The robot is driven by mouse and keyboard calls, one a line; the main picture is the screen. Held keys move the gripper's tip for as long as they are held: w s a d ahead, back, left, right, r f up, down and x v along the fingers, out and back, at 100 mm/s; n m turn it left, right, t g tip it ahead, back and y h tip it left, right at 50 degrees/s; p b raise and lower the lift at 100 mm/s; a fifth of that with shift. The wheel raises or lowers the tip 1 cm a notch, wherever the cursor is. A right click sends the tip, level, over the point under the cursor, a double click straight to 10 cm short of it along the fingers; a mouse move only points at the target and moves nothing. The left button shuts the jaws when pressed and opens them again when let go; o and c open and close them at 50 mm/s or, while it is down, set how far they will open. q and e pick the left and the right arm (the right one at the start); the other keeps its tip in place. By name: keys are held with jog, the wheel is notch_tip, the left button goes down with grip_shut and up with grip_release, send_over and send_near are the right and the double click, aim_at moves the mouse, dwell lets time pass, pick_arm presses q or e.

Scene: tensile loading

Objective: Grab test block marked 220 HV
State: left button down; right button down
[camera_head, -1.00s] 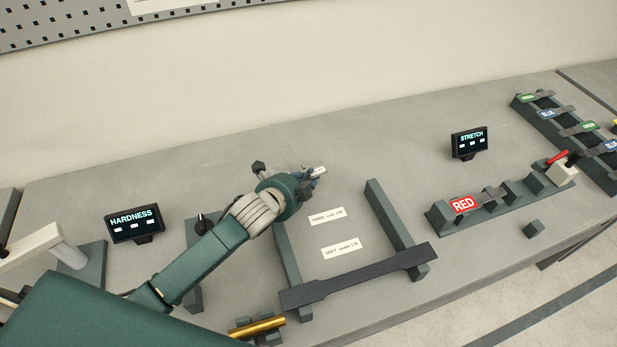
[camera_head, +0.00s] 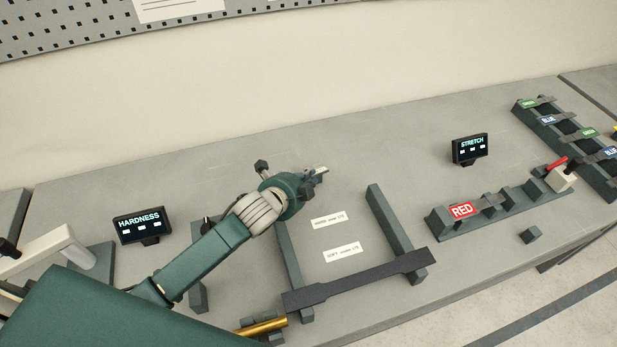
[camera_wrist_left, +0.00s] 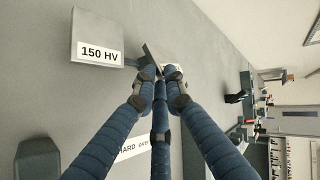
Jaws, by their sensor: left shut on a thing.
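My left gripper (camera_head: 311,180) is over the bench behind the two label cards, with its blue fingers pointing away to the right. In the left wrist view its three fingers (camera_wrist_left: 160,92) are closed together on a small block (camera_wrist_left: 172,70), seen nearly edge-on with a pale label face; its marking cannot be read. The block's bright grey end (camera_head: 321,169) shows past the fingertips in the head view. A separate grey block marked 150 HV (camera_wrist_left: 98,35) sits apart to the left in the wrist view. My right gripper is not in view.
A HARD card (camera_head: 328,220) and SOFT card (camera_head: 342,252) lie between dark rails (camera_head: 390,220). A dark bar (camera_head: 355,279) crosses the front. The HARDNESS display (camera_head: 140,224) stands left, the STRETCH display (camera_head: 470,149) right. The bench between gripper and STRETCH display is clear.

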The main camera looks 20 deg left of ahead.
pick_arm(q)
jog(key=shift+s+f+p+v, duration=0.35)
jog(key=shift+p+v, duration=0.8)
jog(key=shift+v, duration=1.25)
jog(key=shift+s+f+p+v, duration=0.15)
jog(key=shift+f+p+v, duration=0.3)
jog(key=shift+p+v, duration=1.35)
jog(key=shift+s+f+p+v, duration=0.25)
jog(key=shift+f+p+v, duration=0.2)
jog(key=shift+v, duration=2.6)
